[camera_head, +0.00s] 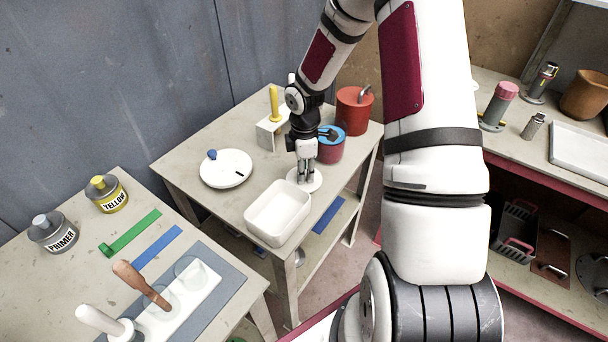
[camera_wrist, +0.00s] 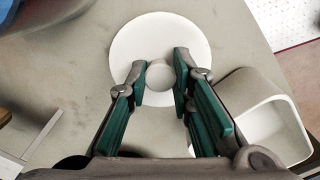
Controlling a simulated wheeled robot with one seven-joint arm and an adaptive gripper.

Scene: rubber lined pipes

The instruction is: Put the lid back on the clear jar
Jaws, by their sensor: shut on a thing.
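The lid (camera_head: 311,183) is a round white disc with a knob, near the front right of the middle table. It also shows in the wrist view (camera_wrist: 138,36). My gripper (camera_head: 306,158) points down over it. In the wrist view my gripper (camera_wrist: 161,78) is shut on the lid's round knob, one finger on each side. The lid is at or very near the table top; I cannot tell if it touches. A clear round vessel (camera_head: 187,266), perhaps the clear jar, stands on a white strip on the left table.
A white bin (camera_head: 277,213) sits close beside the lid. A red pot (camera_head: 353,112), a blue-topped red can (camera_head: 330,146) and a white plate (camera_head: 226,170) share the table. A gap separates the two tables.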

